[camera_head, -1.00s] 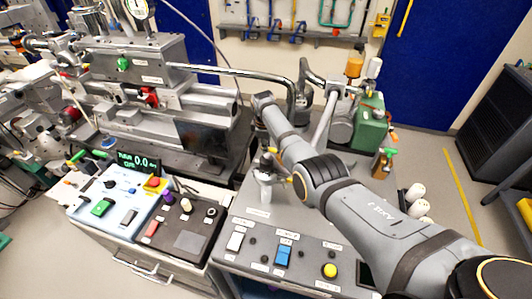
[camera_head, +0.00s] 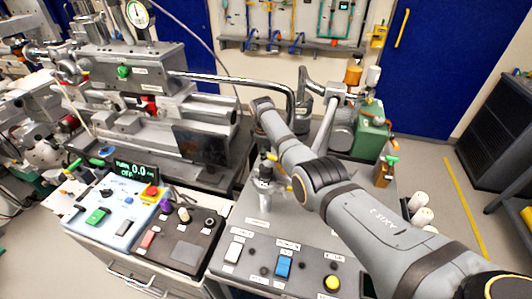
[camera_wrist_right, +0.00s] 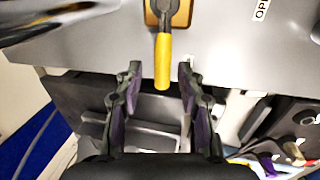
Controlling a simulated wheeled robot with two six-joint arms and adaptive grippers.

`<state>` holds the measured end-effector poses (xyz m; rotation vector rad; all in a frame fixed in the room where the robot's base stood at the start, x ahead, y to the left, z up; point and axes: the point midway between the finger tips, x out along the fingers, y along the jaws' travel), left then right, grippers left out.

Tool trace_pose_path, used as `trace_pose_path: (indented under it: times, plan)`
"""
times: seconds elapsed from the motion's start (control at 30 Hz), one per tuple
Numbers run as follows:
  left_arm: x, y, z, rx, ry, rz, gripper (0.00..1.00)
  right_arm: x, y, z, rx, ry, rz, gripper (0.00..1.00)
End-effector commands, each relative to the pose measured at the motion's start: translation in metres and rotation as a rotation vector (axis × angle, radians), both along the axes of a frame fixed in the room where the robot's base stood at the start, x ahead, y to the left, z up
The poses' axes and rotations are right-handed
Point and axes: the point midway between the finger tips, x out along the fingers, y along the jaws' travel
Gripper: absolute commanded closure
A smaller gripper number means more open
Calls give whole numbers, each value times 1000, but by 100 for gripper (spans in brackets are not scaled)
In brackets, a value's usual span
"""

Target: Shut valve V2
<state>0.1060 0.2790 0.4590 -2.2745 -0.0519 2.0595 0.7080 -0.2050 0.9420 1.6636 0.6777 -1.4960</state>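In the right wrist view, a yellow valve handle (camera_wrist_right: 162,62) points from a small yellow-brown square mount (camera_wrist_right: 181,14) on a grey surface toward my right gripper. The end of an "OPEN" label shows on the same surface. My right gripper (camera_wrist_right: 159,70) is open, its two dark fingers on either side of the handle with a gap on each side. I cannot read a V2 mark. In the head view my right arm crosses the grey bench; its fingers cannot be made out. My left gripper is not in view.
The grey bench has a panel with a blue switch (camera_head: 283,267) and a yellow button (camera_head: 332,283). A black panel with a purple knob (camera_head: 183,214) and a light-blue panel (camera_head: 115,212) are to the left. A green pump (camera_head: 372,135) stands behind the forearm.

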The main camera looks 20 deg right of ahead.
Motion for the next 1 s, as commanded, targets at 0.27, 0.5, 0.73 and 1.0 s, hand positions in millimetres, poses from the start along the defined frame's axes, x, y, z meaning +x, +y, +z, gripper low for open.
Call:
trace_pose_path:
  times: [0.27,0.5,0.73,1.0]
  plan:
    - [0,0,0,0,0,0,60,-1,1,0,1,2,2,60]
    - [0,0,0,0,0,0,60,-5,5,31,2,-4,2,60]
    - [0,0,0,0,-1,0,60,-14,11,87,2,-2,2,60]
    - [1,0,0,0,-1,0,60,-20,13,116,1,2,1,60]
